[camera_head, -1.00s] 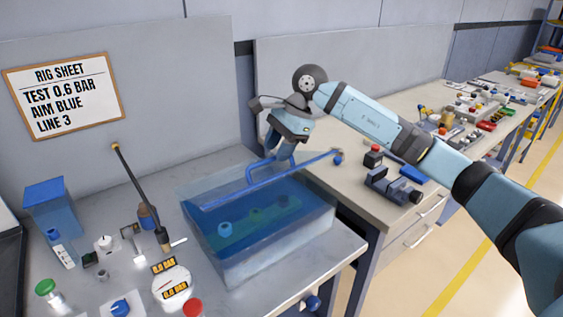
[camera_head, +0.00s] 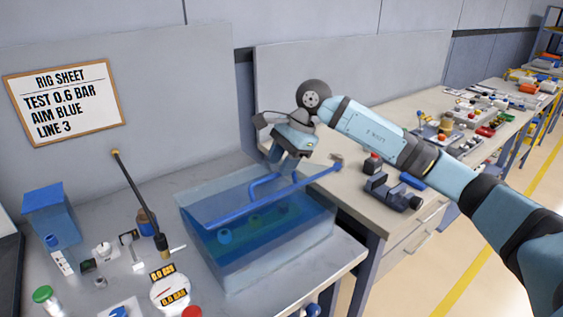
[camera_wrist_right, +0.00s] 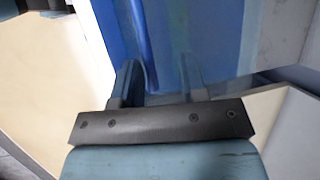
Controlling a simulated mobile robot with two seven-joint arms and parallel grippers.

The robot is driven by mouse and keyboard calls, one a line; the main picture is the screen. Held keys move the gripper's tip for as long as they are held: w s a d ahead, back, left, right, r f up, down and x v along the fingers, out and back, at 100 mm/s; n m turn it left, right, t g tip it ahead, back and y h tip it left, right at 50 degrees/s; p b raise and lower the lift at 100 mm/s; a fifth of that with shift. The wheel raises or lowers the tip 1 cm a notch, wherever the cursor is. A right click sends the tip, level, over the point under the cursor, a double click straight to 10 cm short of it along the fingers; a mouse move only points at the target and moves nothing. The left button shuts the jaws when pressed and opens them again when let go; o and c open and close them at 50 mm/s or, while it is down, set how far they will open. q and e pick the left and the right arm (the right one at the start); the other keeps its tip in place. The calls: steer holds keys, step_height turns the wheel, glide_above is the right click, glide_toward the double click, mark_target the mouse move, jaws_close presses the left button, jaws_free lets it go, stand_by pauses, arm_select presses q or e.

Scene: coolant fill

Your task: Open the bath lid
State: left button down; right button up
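The bath (camera_head: 262,262) is a clear tank of blue liquid on the left bench. A flat, see-through top with a long blue bar (camera_head: 235,213) lies over it, and a blue loop handle (camera_head: 262,184) rises from this top. I cannot tell whether the lid is fully down. My right gripper (camera_head: 281,166) points down at the loop handle, its two fingers apart. In the right wrist view, the fingers (camera_wrist_right: 158,82) are spread, with a blue bar (camera_wrist_right: 142,40) running between them, nearer the left finger. Contact is unclear. My left gripper is out of view.
Left of the bath stand a black wand (camera_head: 137,197), a gauge (camera_head: 169,287), a blue box (camera_head: 50,208) and small bottles. A dark clamp-like device (camera_head: 392,192) and a blue block (camera_head: 412,181) lie on the right bench. A wall panel stands behind the bath.

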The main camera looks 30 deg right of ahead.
steer(key=shift+w+d+r, duration=0.15)
steer(key=shift+d+r, duration=0.15)
steer(key=shift+r, duration=0.45)
steer(key=w+d+r+p, duration=0.1)
steer(key=d+r+p, duration=0.1)
steer(key=r, duration=0.4)
steer(key=w+d+r+p, duration=0.1)
steer(key=d+r+p, duration=0.2)
steer(key=r, duration=0.3)
steer(key=shift+r+p, duration=0.35)
steer(key=shift+p, duration=0.5)
steer(key=shift+d, duration=0.1)
